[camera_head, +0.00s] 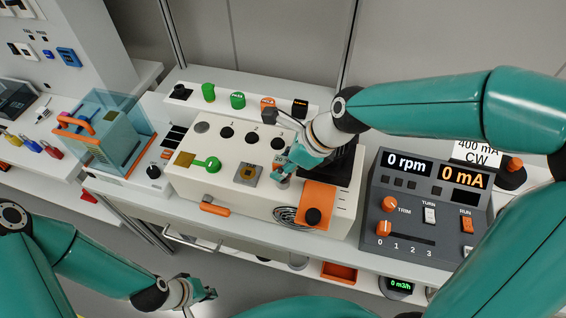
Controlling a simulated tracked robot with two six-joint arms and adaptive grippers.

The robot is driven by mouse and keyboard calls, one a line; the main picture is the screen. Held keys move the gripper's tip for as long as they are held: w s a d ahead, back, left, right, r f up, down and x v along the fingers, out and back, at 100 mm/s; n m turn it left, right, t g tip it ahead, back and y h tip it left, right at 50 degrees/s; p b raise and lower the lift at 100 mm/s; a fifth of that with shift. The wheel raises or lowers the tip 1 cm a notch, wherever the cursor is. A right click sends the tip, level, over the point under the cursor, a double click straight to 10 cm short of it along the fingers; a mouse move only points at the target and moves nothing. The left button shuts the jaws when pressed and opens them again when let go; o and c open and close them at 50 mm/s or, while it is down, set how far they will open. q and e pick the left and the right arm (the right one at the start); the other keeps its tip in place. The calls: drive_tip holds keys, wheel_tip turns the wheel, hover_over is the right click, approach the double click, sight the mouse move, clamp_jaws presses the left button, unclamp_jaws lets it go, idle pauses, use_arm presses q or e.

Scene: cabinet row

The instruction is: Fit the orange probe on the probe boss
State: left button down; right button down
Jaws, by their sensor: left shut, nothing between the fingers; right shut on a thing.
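My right gripper (284,173) is shut over the top of the white bench unit (230,205). It holds a small grey piece (283,183) that its fingers mostly hide, and I cannot tell whether this piece is the probe or touches the unit. An orange capped piece (268,103) stands on the white rack behind, partly hidden by grey parts beside my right wrist. I cannot make out which fitting is the probe boss. My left gripper (197,293) is shut and empty, low in front of the bench.
The rack also carries green pieces (238,100) and a black one (300,106). A grey control panel (420,205) reading 0 rpm stands further right. A clear blue box (110,130) stands left.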

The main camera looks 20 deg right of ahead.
drive_tip(key=shift+f+b, duration=0.5)
drive_tip(key=shift+f, duration=0.4)
drive_tip(key=c, duration=0.8)
unclamp_jaws()
drive_tip(key=shift+r, duration=0.15)
drive_tip(key=v, duration=1.1)
drive_tip(key=shift+d+r, duration=0.25)
drive_tip(key=shift+s, duration=0.1)
drive_tip(key=shift+s, duration=0.1)
